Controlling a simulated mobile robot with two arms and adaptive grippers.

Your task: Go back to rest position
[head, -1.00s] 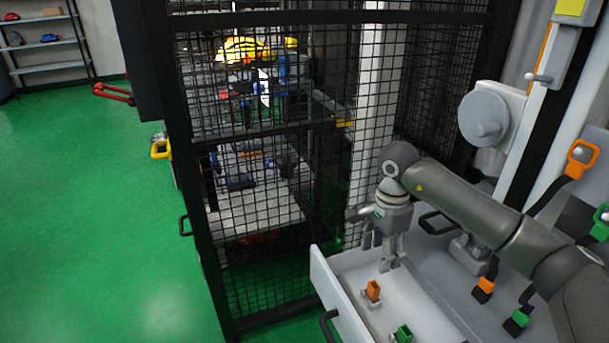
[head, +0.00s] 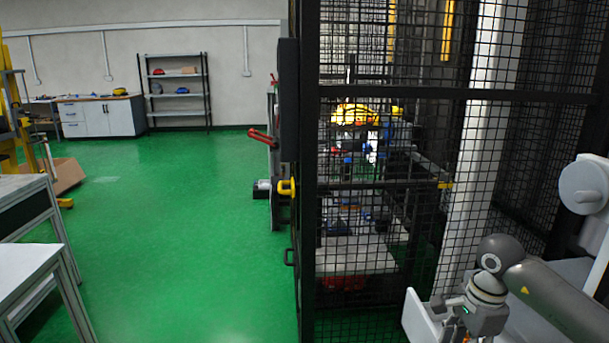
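My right gripper (head: 462,335) shows at the bottom right of the head view, on a grey arm that comes in from the right. It hangs over the open white drawer (head: 416,318). Its fingertips are at or below the lower picture edge, so I cannot tell whether it is open or shut. A small bit of orange shows beside it, too small to identify. My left gripper is not in view.
A black mesh cage (head: 385,205) stands right of centre with a yellow and blue assembly inside. White-topped tables (head: 25,265) stand at the left. A cabinet (head: 103,116) and a shelf (head: 178,90) are at the back wall. The green floor (head: 190,220) between is clear.

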